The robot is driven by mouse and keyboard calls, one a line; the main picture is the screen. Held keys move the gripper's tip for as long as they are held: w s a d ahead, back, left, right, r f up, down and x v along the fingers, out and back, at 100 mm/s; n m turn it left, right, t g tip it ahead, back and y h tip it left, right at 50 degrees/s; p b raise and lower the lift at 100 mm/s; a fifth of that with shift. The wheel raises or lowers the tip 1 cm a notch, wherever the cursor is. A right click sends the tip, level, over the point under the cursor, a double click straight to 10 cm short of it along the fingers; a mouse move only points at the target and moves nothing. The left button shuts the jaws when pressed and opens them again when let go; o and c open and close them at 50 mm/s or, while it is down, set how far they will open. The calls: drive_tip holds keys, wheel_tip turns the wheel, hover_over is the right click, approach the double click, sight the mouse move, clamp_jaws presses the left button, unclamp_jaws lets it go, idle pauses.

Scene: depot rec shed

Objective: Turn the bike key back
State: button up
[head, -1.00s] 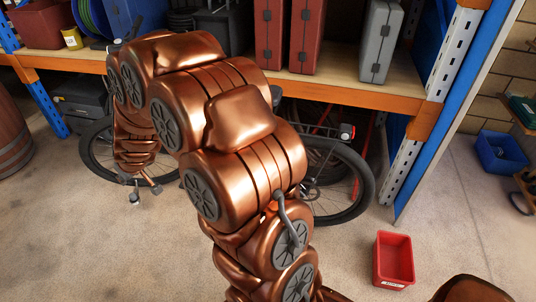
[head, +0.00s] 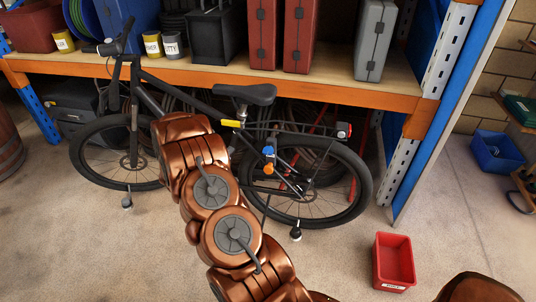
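A black bike (head: 320,160) stands in front of the shelf rack, with its handlebar to the left and its rear wheel to the right. A small blue part (head: 268,151) sits on it below the saddle, near the rear wheel, with an orange part (head: 268,170) just under it. I cannot tell which of these, if either, is the key, or how it is turned. A yellow piece (head: 231,123) is on the frame below the saddle. My copper arm covers the middle of the bike. My gripper is hidden behind my arm links, so its fingers do not show.
The shelf's orange beam (head: 340,93) runs above and behind the bike, with red cases (head: 299,35) and a grey case (head: 375,40) on the board. A red bin (head: 395,262) stands on the floor at right.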

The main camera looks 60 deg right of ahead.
sight(268, 150)
drive_tip(key=s+d+f+g+h, duration=0.2)
drive_tip(key=s+d+g+h, duration=0.3)
drive_tip(key=s, duration=0.5)
drive_tip(key=shift+n+t+y, duration=0.4)
drive_tip(key=shift+t+y, duration=0.1)
drive_tip(key=shift+y, duration=0.2)
drive_tip(key=shift+s+d+f, duration=0.1)
drive_tip(key=shift+d, duration=1.95)
drive_tip(key=shift+s+d+f, duration=0.1)
drive_tip(key=shift+d, duration=1.95)
clamp_jaws()
